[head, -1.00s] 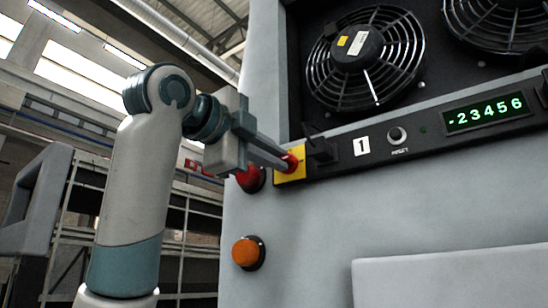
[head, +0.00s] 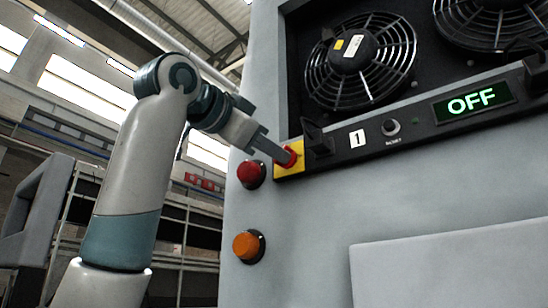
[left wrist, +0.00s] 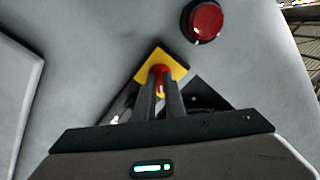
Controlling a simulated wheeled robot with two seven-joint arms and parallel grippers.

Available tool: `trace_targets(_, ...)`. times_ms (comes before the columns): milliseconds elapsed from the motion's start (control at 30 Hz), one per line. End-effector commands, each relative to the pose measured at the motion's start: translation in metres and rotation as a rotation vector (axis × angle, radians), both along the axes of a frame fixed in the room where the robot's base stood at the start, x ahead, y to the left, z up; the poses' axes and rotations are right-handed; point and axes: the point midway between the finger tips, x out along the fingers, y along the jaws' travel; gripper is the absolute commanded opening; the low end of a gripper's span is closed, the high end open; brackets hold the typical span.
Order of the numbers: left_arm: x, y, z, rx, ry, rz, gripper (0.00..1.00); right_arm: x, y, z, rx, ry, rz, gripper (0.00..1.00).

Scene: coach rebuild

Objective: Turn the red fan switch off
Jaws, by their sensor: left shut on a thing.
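The red fan switch (head: 288,157) sits on a yellow plate (head: 299,147) at the left end of the black control strip. My left gripper (head: 281,154) is shut on the red switch, with its fingers on either side of the knob. In the left wrist view the red switch (left wrist: 160,69) shows between the fingertips (left wrist: 160,82), in front of the yellow plate (left wrist: 176,66). The display (head: 473,102) at the right of the strip reads OFF in green. My right gripper is not in view.
A red round button (head: 251,173) sits just below and left of the switch; it also shows in the left wrist view (left wrist: 206,19). An orange button (head: 247,246) is lower. Black fans (head: 360,60) are above the strip. A small knob (head: 390,127) is right of label 1.

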Motion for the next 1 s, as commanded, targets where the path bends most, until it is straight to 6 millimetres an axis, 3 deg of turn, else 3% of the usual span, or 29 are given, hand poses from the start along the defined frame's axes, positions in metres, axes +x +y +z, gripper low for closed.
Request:
trace_targets(600, 0.0, -0.001, -0.003, -0.453, 0.332, 0.0, 0.0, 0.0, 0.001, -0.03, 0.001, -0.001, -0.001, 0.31)
trace_targets(1000, 0.0, -0.001, -0.001, -0.601, 0.441, 0.0, 0.0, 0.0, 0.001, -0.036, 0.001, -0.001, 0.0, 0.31)
